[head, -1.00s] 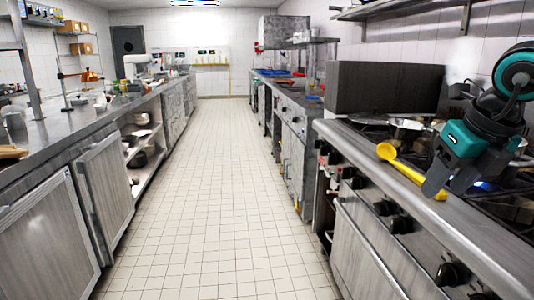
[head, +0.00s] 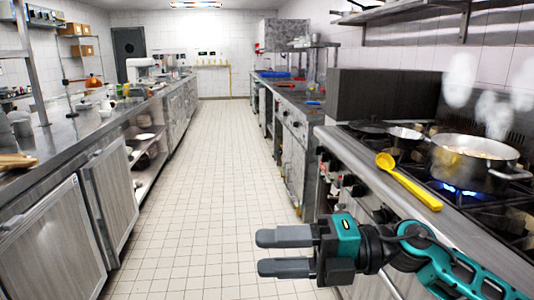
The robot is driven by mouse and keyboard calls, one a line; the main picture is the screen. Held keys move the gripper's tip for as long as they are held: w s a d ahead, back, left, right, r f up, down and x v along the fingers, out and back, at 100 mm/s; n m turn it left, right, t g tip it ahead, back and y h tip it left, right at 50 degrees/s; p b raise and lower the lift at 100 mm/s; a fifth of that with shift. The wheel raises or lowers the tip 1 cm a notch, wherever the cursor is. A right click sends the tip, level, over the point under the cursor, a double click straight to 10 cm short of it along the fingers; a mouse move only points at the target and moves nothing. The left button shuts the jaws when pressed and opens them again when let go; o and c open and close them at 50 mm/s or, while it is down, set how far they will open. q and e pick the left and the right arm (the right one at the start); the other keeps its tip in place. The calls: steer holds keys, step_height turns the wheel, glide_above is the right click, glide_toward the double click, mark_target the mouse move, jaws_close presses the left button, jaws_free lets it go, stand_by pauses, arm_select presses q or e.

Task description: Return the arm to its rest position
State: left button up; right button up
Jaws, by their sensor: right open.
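My right gripper (head: 285,252) is in the lower middle of the head view, in front of the stove. Its two grey fingers point left, apart, with nothing between them. My right arm comes in from the lower right corner in teal and black. A yellow ladle (head: 410,182) lies on the stove's front ledge, apart from the gripper. My left gripper does not show.
A steaming pot (head: 470,165) stands over a lit blue burner on the stove (head: 462,228). A steel counter (head: 72,132) with cabinets runs along the left. The tiled aisle (head: 215,180) between is clear.

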steer(key=w+d+f+m+t+h+p, duration=0.2)
steer(key=d+f+m+t+h, duration=0.3)
steer(key=m+t, duration=0.6)
steer(key=w+d+f+m+t+h+p, duration=0.15)
steer(key=d+f+m+t+h, duration=0.4)
steer(key=m, duration=1.05)
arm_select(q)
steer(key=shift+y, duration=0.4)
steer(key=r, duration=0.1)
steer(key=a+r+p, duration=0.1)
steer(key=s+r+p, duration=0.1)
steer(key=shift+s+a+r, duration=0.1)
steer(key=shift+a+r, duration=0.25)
arm_select(e)
steer(key=s+d+f+m+g+h, duration=0.2)
steer(key=s+f+m, duration=0.1)
steer(key=s+f, duration=0.4)
steer(key=s+d+f+m+g+h, duration=0.3)
steer(key=s+f, duration=0.4)
steer(key=f, duration=0.4)
steer(key=shift+d+f+m, duration=0.2)
steer(key=shift+d+m, duration=0.15)
steer(key=shift+m, duration=0.45)
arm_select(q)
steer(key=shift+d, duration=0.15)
arm_select(e)
steer(key=shift+c, duration=0.2)
